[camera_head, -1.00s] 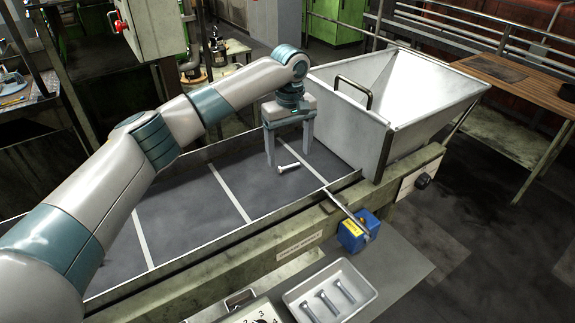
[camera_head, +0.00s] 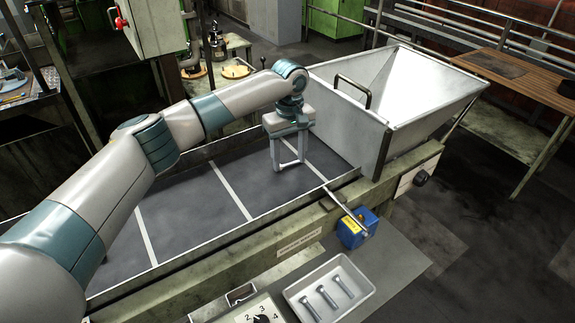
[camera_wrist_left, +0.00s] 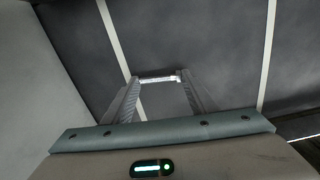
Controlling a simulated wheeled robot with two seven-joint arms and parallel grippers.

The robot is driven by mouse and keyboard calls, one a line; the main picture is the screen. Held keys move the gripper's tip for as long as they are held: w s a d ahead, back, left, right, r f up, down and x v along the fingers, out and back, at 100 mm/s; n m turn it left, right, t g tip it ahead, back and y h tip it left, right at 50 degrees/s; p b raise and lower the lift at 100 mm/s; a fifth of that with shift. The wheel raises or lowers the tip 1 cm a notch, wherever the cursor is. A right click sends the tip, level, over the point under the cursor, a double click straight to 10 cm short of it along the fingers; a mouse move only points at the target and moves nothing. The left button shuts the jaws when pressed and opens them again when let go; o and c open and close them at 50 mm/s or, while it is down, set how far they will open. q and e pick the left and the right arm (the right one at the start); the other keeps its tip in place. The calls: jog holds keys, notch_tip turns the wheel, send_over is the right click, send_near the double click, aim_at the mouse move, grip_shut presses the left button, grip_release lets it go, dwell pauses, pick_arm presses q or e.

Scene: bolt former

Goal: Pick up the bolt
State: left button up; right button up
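The bolt (camera_wrist_left: 160,78) is a short bright metal piece that spans the gap between the two fingertips of my left gripper (camera_wrist_left: 159,77) in the left wrist view. Its ends appear to meet the fingers, so the gripper looks shut on it lengthwise. In the head view the left gripper (camera_head: 289,163) points down at the dark belt, with the bolt (camera_head: 290,163) low between its fingers. I cannot tell whether the bolt still touches the belt. My right gripper is not in view.
The dark belt (camera_head: 190,212) has white cross lines and raised side rails. A metal hopper (camera_head: 345,125) stands at its right end. A blue sensor box (camera_head: 352,232) sits on the front rail. A white tray (camera_head: 364,287) with several bolts lies in front.

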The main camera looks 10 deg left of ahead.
aim_at(291, 164)
pick_arm(q)
jog(key=shift+c, duration=0.5)
jog(key=shift+r, duration=0.15)
jog(key=shift+r+b, duration=0.65)
jog(key=shift+d+r+b, duration=0.25)
jog(key=shift+r+b, duration=0.45)
jog(key=shift+r, duration=0.5)
jog(key=s+d+r+b, duration=0.3)
jog(key=s+d+r, duration=0.3)
jog(key=d, duration=0.3)
jog(key=shift+d+r, duration=0.3)
jog(key=shift+r, duration=0.2)
jog(key=shift+s+f, duration=0.1)
